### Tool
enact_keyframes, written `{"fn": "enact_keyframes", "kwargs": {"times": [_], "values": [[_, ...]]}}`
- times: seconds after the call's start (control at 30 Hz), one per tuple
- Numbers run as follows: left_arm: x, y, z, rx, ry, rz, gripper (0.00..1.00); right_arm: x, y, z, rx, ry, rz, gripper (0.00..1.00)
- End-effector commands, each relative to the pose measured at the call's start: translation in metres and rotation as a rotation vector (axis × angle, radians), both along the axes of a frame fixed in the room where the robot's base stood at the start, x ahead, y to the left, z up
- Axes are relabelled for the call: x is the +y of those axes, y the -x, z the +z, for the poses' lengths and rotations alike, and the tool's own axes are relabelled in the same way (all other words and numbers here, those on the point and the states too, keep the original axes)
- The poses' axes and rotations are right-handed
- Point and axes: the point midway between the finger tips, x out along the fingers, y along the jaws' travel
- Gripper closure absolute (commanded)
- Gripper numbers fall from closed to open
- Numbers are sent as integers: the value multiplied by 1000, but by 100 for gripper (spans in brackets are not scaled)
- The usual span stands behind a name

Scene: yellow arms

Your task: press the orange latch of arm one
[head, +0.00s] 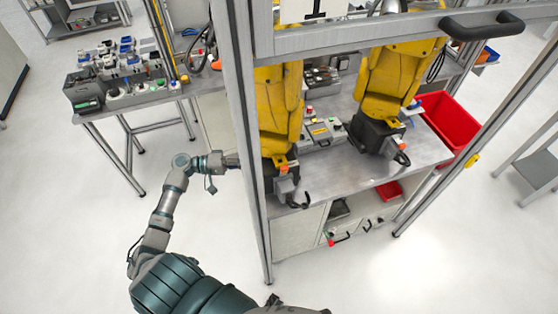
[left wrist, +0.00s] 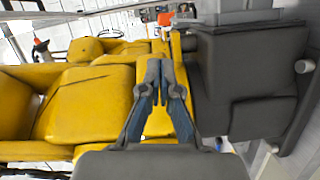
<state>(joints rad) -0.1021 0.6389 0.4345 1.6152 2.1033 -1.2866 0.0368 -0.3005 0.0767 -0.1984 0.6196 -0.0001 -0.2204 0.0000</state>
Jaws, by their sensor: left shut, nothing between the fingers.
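Two yellow arms stand on the bench in the cell, a left one (head: 279,105) and a right one (head: 398,80). I cannot read which is arm one. An orange latch (head: 283,168) sits at the dark base of the left arm, and a similar orange part (head: 402,146) is on the right arm's base. My left gripper (head: 234,160) is beside the cell's front post, left of the left arm's base; the post hides part of that area. In the left wrist view the fingers (left wrist: 161,75) are shut and empty before yellow casing (left wrist: 95,100). A small orange part (left wrist: 165,18) shows beyond the fingertips. My right gripper is out of view.
The cell's metal post (head: 250,150) stands right by my left gripper. A black handle (head: 482,24) is on the frame's top bar. A red bin (head: 447,120) is at the bench's right end. A side table (head: 150,98) holds several small parts. The front floor is clear.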

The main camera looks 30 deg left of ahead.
Motion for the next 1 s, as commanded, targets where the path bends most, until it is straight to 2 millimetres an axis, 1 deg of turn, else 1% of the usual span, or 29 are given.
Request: {"fn": "enact_keyframes", "kwargs": {"times": [0.07, 0.23, 0.37, 0.47, 0.7, 0.8, 0.9, 1.0], "values": [[1, 0, 0, -1, 2, 0, 100, 3, -1, 0, -1, -4, 0, 60], [2, 0, -1, 0, 2, 1, 100, 4, -1, 0, -1, -4, 1, 60], [-3, -3, 0, 1, 2, 1, 100, 3, -1, 2, -1, -3, 2, 60], [-12, -10, 0, 0, 2, 0, 100, 2, -1, 7, -1, -3, 2, 60], [-51, -36, 1, 0, 0, 1, 100, 0, -2, 21, -3, 0, 3, 60], [-65, -46, -1, 0, 0, 1, 100, -2, -2, 26, -3, 2, 4, 60], [-73, -53, -2, 1, 0, 1, 100, -4, -2, 29, -3, 4, 4, 60], [-78, -57, -4, 1, 1, 2, 100, -6, -2, 31, -3, 7, 4, 60]]}}
